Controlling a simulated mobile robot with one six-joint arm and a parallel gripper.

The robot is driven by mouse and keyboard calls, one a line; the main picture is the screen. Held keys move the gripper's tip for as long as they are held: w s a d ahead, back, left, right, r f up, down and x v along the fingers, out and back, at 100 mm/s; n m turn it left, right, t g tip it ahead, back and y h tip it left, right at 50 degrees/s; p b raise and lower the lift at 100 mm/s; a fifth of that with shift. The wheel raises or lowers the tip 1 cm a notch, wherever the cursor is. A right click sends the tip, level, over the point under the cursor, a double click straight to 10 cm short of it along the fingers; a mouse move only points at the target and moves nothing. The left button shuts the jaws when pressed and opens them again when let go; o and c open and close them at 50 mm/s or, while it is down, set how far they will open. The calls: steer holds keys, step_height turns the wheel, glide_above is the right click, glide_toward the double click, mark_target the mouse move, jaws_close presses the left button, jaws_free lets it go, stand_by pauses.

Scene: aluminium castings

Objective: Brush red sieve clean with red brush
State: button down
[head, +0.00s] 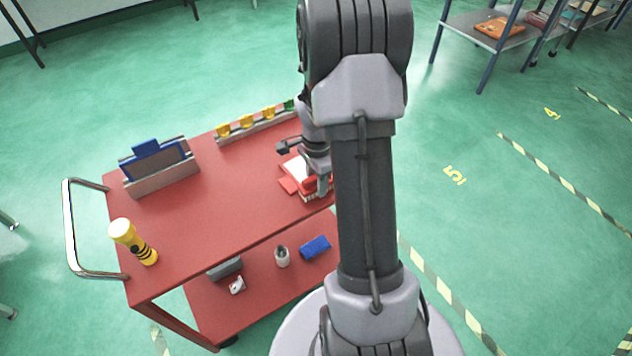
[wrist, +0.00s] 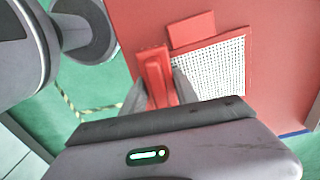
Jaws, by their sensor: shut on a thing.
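The red sieve, a flat red frame around a white mesh (wrist: 212,68), lies on the red cart top. A red tab (wrist: 192,30) sticks out from its far side in the wrist view. In the head view the sieve (head: 297,168) is at the cart's right end, partly hidden by my arm. My gripper (wrist: 157,95) is shut on the red brush (wrist: 154,68), at the sieve's left edge in the wrist view. The brush's bristles are hidden, and I cannot tell whether they touch the mesh.
On the red cart top (head: 215,210) stand a grey rack with a blue piece (head: 160,170), a rail with yellow and green clips (head: 250,123) and a yellow flashlight (head: 133,241). The lower shelf holds a blue block (head: 315,247) and a small cylinder (head: 282,256). The cart's middle is clear.

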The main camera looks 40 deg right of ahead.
step_height(320, 180, up, 4)
steer(key=shift+w+p, duration=0.15)
steer(key=shift+p, duration=0.8)
steer(key=shift+r+p, duration=1.65)
steer(key=shift+r, duration=0.6)
